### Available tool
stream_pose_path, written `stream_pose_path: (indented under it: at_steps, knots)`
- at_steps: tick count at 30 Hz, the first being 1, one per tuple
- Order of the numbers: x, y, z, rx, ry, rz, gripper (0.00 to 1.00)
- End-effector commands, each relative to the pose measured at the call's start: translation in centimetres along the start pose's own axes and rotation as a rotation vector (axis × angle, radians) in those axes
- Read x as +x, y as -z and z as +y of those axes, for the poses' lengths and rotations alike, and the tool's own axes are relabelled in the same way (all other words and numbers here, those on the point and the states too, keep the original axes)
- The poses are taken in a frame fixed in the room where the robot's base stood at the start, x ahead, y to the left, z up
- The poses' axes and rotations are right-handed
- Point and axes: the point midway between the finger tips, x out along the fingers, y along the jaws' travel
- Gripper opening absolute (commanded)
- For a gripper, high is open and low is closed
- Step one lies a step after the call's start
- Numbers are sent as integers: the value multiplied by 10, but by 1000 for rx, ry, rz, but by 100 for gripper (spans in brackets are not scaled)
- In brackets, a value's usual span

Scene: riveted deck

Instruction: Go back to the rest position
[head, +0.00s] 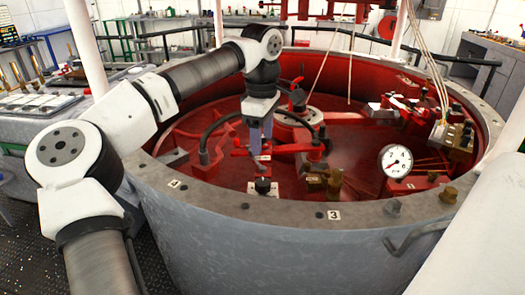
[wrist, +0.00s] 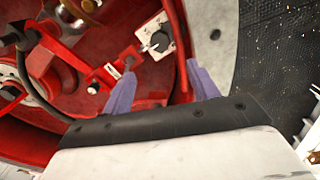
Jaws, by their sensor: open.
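My gripper (head: 260,140) hangs pointing down over the inside of the round grey tub, near its front rim. In the wrist view my gripper (wrist: 160,88) shows two purple fingers spread apart with nothing between them. Beyond the fingers is a small white plate with a black knob (wrist: 157,42). In the head view this knob (head: 263,186) sits just below the fingertips, inside the front wall. A red lever-like part (wrist: 112,70) lies close to the fingers in the wrist view. I cannot tell whether the fingers touch anything.
The tub's grey rim (head: 290,214) carries bolts and number labels. A white dial gauge (head: 396,161) stands inside at the right, near brass fittings (head: 334,184). Red machinery (head: 400,105) fills the tub's right side. A cluttered bench (head: 35,103) stands at the left.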

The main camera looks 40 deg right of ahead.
Motion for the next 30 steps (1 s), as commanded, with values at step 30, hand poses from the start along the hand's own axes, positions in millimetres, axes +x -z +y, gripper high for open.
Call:
stream_pose_path:
  at_steps: [30]
  knots:
    - [-51, -90, -14, -10, -230, -607, 59]
